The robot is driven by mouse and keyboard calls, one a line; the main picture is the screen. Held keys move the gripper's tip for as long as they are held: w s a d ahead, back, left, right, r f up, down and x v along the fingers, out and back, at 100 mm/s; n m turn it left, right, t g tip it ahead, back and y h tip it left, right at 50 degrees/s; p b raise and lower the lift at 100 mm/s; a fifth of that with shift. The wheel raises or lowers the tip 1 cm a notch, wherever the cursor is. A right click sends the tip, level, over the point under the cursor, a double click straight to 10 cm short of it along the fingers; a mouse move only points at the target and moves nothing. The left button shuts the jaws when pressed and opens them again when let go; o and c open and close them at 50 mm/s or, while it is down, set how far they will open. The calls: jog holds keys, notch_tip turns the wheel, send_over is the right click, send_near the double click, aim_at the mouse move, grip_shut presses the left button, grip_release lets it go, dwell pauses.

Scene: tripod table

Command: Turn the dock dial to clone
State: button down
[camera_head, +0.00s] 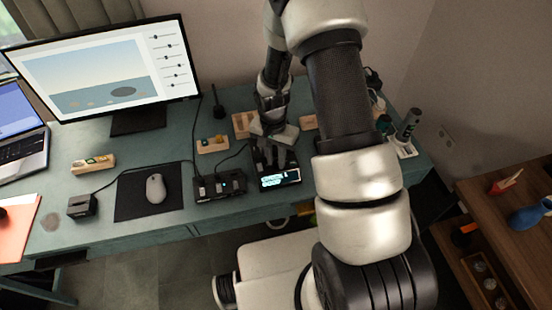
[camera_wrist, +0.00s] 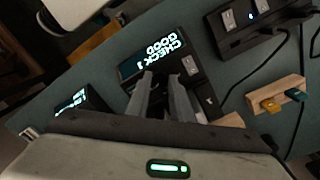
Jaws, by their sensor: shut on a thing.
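The dock (camera_head: 281,179) is a dark box near the table's front edge with a lit screen. In the wrist view the dock's screen (camera_wrist: 151,57) reads "CHECK 3 GOOD", sideways to the picture. My gripper (camera_head: 268,155) reaches down onto the dock behind the screen. In the wrist view its two fingers (camera_wrist: 169,78) come down beside the screen and are closed on the dock dial. The dial itself is hidden between the fingers, so its pointer and setting cannot be read.
A dark box with sockets and cables (camera_head: 219,186) stands left of the dock. A wooden holder (camera_head: 213,144) with small coloured pieces is behind it. A mouse (camera_head: 156,188) lies on a black mat. A monitor (camera_head: 110,70) stands further left. My arm covers the table right of the dock.

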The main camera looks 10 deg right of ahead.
aim_at(275, 165)
jog(key=n+b, duration=0.2)
jog(key=n, duration=0.3)
jog(key=n+b, duration=0.1)
jog(key=n, duration=0.5)
jog(key=shift+s+t, duration=0.1)
jog(key=shift+t, duration=0.2)
jog(key=shift+n, duration=0.3)
jog(key=c, duration=1.6)
grip_release()
jog(key=shift+o, duration=0.2)
notch_tip(275, 165, up, 18)
jog(key=p, duration=0.1)
jog(key=shift+s+a+f, duration=0.15)
jog(key=shift+a+f, duration=0.1)
jog(key=shift+a, duration=0.1)
